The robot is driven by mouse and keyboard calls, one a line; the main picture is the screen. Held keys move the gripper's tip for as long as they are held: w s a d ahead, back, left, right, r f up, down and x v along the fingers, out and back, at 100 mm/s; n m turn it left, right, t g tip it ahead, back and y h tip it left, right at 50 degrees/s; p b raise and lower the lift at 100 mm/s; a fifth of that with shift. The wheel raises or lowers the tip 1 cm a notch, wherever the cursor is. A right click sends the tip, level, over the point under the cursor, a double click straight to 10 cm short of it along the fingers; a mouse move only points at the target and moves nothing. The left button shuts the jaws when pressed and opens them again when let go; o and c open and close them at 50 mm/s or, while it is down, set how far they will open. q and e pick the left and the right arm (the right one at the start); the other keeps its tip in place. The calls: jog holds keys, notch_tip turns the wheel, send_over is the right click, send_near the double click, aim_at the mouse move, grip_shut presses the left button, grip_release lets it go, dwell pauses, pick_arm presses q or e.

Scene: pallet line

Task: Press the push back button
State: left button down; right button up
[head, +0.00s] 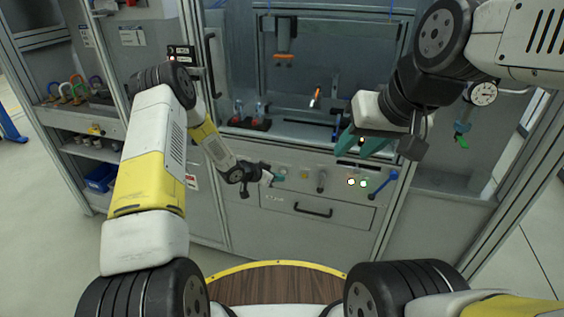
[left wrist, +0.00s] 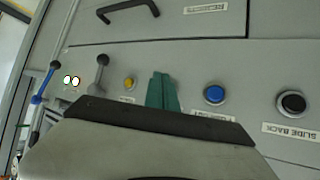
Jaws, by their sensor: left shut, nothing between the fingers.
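In the left wrist view, which shows the panel upside down, a yellow button (left wrist: 129,83), a blue button (left wrist: 214,94) and a black button (left wrist: 291,103) sit in a row. The black one's label reads SLIDE BACK. The labels by the yellow and blue ones are unreadable or partly covered, so I cannot tell which is push back. My left gripper (head: 268,178) is shut and empty at the panel; its teal fingers (left wrist: 162,92) appear between the yellow and blue buttons. Contact cannot be told. My right gripper (head: 364,145) is open and empty, raised before the cabinet's right side.
Right of the buttons in the head view are a grey lever (head: 321,180), two lit lamps (head: 357,183) and a blue-handled lever (head: 383,185). A drawer handle (head: 313,210) lies below. A gauge (head: 483,93) hangs at the right. A wooden round top (head: 275,285) is in front of me.

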pick_arm(q)
jog(key=shift+w, duration=0.15)
dwell(0.4)
jog(key=shift+w+d, duration=0.15)
jog(key=shift+w, duration=0.1)
jog(key=shift+w+d, duration=0.15)
jog(key=shift+w, duration=0.3)
dwell(0.8)
jog(key=shift+s, duration=0.15)
jog(key=shift+s+a, duration=0.3)
jog(key=shift+s, duration=0.5)
jog(key=shift+s+a, duration=0.25)
jog(key=shift+s, duration=0.5)
jog(key=shift+s+a, duration=0.25)
jog(key=shift+s, duration=0.5)
jog(key=shift+s+a, duration=0.25)
jog(key=shift+s, duration=0.5)
jog(key=shift+r, duration=0.1)
